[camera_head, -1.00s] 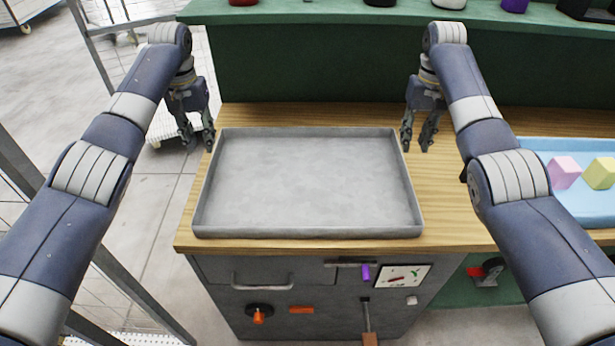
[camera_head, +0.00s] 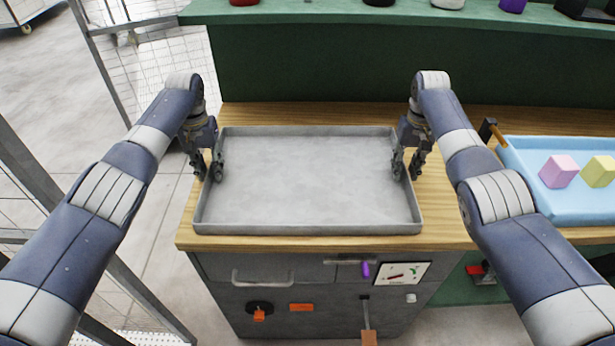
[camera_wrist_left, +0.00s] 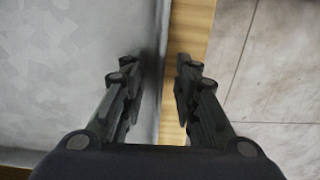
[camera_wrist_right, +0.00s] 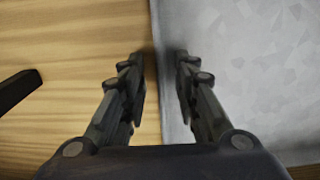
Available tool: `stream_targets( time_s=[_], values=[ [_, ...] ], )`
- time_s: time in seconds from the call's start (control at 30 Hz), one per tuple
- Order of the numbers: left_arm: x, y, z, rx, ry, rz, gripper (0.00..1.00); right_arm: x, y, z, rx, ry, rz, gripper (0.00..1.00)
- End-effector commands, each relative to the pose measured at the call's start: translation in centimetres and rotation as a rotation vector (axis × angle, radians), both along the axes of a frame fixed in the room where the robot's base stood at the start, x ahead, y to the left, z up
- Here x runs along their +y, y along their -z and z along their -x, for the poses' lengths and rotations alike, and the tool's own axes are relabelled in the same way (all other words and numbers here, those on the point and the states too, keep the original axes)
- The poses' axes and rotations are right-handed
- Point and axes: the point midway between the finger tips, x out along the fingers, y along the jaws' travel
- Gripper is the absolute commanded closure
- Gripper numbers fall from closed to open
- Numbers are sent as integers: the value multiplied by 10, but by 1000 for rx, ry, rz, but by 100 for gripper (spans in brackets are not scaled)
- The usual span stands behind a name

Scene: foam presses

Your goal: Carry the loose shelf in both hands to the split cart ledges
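The loose shelf is a grey, shallow, rimmed metal tray (camera_head: 305,185) lying flat on the wooden worktop in the head view. My left gripper (camera_head: 208,175) is at its left rim, fingers pointing down on either side. In the left wrist view the fingers (camera_wrist_left: 158,85) are apart, with the rim (camera_wrist_left: 160,60) between them. My right gripper (camera_head: 406,173) is at the right rim in the same way. In the right wrist view its open fingers (camera_wrist_right: 162,80) stand either side of the rim (camera_wrist_right: 163,45). I cannot make out any split cart ledges.
A blue tray (camera_head: 530,205) with a pink block (camera_head: 559,171) and a yellow block (camera_head: 599,171) lies to the right. A green raised shelf (camera_head: 320,75) stands behind. A wire-mesh cart frame (camera_head: 150,60) and open floor are at left.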

Motion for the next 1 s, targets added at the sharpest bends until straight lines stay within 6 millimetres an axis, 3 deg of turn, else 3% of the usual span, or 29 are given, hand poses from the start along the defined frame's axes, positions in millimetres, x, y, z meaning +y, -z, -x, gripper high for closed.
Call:
stream_targets(
  time_s=[0.33,0.47,1.0],
  values=[
    [0,3,0,-1,0,0,72,0,3,0,1,-1,0,72],
    [0,3,0,-1,0,0,100,0,3,0,1,-1,0,100],
    [0,0,-1,-4,0,0,100,0,0,-1,-3,-1,0,100]
  ],
)
